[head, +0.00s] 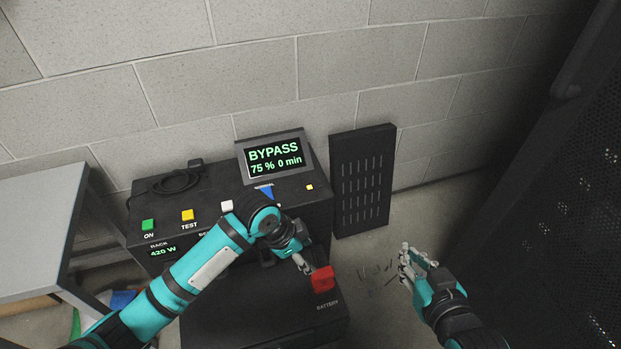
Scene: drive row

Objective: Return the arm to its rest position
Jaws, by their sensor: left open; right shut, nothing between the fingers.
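My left arm reaches in from the lower left across the front of a black power unit (225,188). Its gripper (306,266) is open, right beside a red block (322,279) at the right end of the lower battery box (240,318). I cannot tell whether the fingers touch the block. My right gripper (405,256) is at the lower right, shut and empty, above the floor and apart from the units.
The display (275,157) reads BYPASS, 75 %, 0 min. A black slotted panel (362,180) leans on the wall. Small loose pieces (375,277) lie on the floor. A grey table (40,225) stands left, a dark perforated rack (560,190) right.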

